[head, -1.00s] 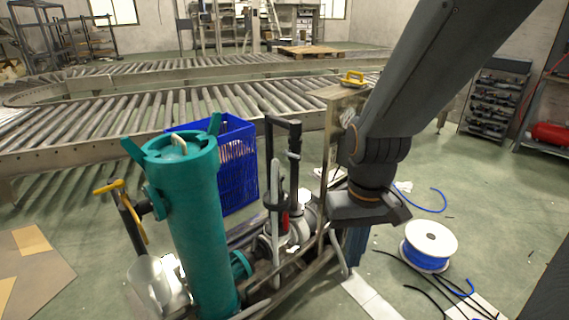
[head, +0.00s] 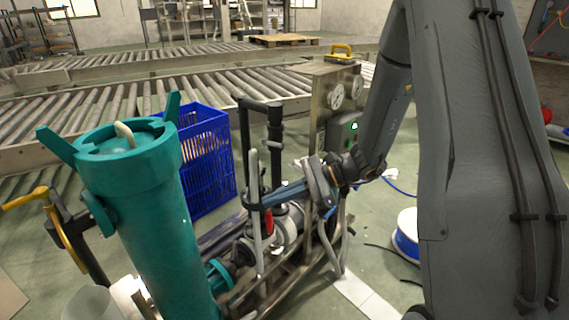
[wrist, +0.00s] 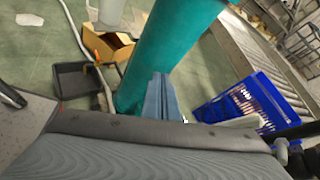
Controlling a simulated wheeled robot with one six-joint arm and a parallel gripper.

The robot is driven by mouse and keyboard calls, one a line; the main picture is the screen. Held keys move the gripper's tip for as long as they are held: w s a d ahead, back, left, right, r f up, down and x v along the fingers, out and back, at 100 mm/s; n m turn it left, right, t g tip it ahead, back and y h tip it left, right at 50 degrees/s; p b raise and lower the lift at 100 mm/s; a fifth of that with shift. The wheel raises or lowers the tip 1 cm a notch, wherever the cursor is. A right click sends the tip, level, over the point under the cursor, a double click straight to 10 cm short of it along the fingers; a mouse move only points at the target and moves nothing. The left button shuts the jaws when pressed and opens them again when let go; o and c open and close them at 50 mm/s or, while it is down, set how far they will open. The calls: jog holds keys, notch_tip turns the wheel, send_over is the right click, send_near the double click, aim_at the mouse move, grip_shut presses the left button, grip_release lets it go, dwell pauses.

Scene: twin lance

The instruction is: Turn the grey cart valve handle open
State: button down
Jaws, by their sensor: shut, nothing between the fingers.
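The light grey handle (head: 255,235) is a long upright bar on the cart's pipework, beside a black pipe. My gripper (head: 254,204) is shut with nothing between its blue fingers. It reaches in from the right, and its fingertips are at the handle's mid-height in the head view. Whether they touch the bar I cannot tell. In the wrist view the shut fingers (wrist: 159,98) point toward the teal cylinder, and a pale grey bar that may be the handle shows to their right.
The teal cylinder (head: 146,200) stands on the cart to the left, with a yellow lever (head: 25,199) beyond it. A black pipe frame (head: 275,140) rises by the handle. A gauge box (head: 333,95) and blue crate (head: 205,170) stand behind. A cable spool (head: 406,240) is right.

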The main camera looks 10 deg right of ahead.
jog(key=w+d+f+m+t+y+b, duration=0.1)
jog(key=w+d+f+m+t, duration=0.15)
jog(key=w, duration=0.25)
jog(key=w+d+f+m+t+b, duration=0.1)
jog(key=w+d+m+t, duration=0.2)
jog(key=w, duration=0.2)
jog(key=m+t+h+b, duration=0.2)
jog(key=m+t, duration=0.3)
jog(key=t, duration=0.3)
send_near(274, 143)
jog(key=w+a+f, duration=0.2)
jog(key=w+f, duration=0.1)
jog(key=w, duration=0.2)
jog(key=shift+a+r+g, duration=0.25)
jog(key=shift+r, duration=0.35)
